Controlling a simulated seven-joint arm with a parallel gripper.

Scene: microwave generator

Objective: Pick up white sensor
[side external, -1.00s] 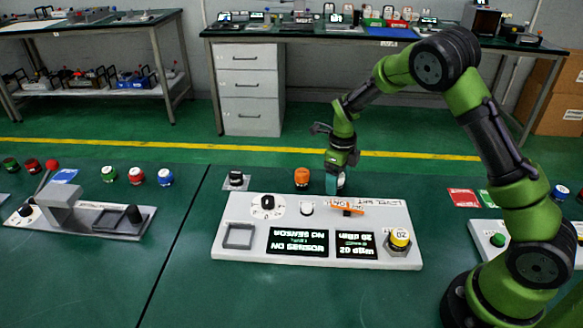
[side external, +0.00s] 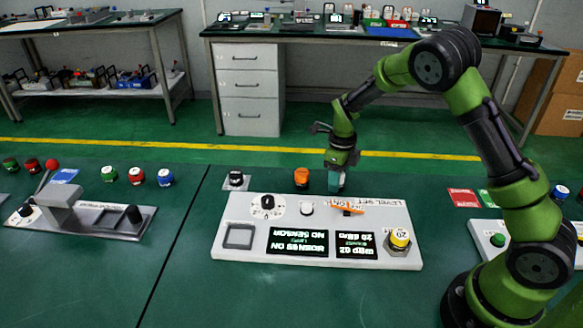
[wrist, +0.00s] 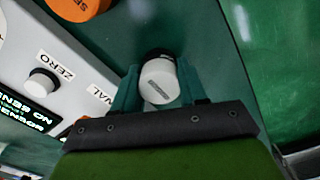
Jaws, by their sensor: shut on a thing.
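The white sensor (wrist: 160,84) is a small white cylinder with a dark end and a grey label. In the wrist view it sits between the two teal fingers of my gripper (wrist: 155,92), which are shut on it. In the side view my gripper (side external: 336,182) is low over the green table, just behind the white panel. There the fingers mostly hide the sensor, and I cannot tell whether it still touches the table.
The white panel (side external: 228,256) with screens, knobs and an orange lever (side external: 347,210) lies just in front of my gripper. An orange cylinder (side external: 301,179) stands close to its left. A black knob-like piece (side external: 236,179) sits farther left. The table behind is clear.

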